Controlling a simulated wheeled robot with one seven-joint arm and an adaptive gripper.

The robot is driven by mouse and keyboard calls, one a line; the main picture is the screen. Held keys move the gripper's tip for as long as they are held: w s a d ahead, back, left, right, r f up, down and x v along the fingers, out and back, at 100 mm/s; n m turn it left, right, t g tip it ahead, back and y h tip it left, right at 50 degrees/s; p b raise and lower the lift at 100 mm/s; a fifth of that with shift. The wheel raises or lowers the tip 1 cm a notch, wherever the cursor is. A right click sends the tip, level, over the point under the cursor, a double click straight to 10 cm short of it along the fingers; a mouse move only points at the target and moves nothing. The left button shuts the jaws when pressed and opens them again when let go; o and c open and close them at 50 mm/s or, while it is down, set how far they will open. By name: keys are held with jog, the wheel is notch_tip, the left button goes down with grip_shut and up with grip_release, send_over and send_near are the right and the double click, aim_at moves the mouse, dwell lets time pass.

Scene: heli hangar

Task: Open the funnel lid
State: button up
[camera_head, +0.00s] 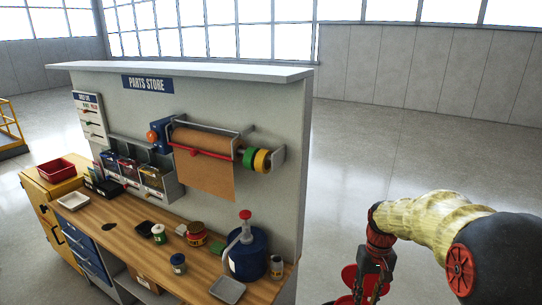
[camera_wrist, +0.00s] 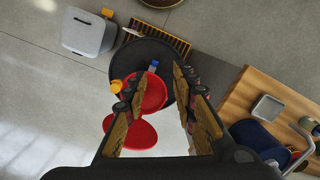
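In the wrist view, a red round funnel part (camera_wrist: 152,92) sits on a dark round drum top (camera_wrist: 143,52). A second, flat red disc (camera_wrist: 133,133) adjoins it nearer my wrist; I cannot tell for sure which is the lid or how far it is swung. My gripper (camera_wrist: 160,80) is open and empty, its two fingers spread on either side of the red parts. In the head view my gripper (camera_head: 371,272) points down at the right, with red parts (camera_head: 349,277) partly hidden behind it. I cannot tell whether the fingers touch them.
A wooden workbench (camera_head: 122,230) with tins, trays and a blue pump can (camera_head: 248,256) stands left of my arm. In the wrist view, a grey box (camera_wrist: 88,33) and a slatted grate (camera_wrist: 158,35) lie beyond the drum. Open floor (camera_head: 400,150) lies behind.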

jog(key=s+a+t+b, duration=0.3)
jog(key=s+b, duration=0.4)
jog(key=s, duration=0.4)
jog(key=s+a+t+b, duration=0.3)
jog(key=s+a+b, duration=0.2)
jog(key=s, duration=0.7)
jog(key=shift+r+t+b, duration=0.4)
jog(key=shift+b, duration=0.55)
jog(key=shift+s, duration=0.1)
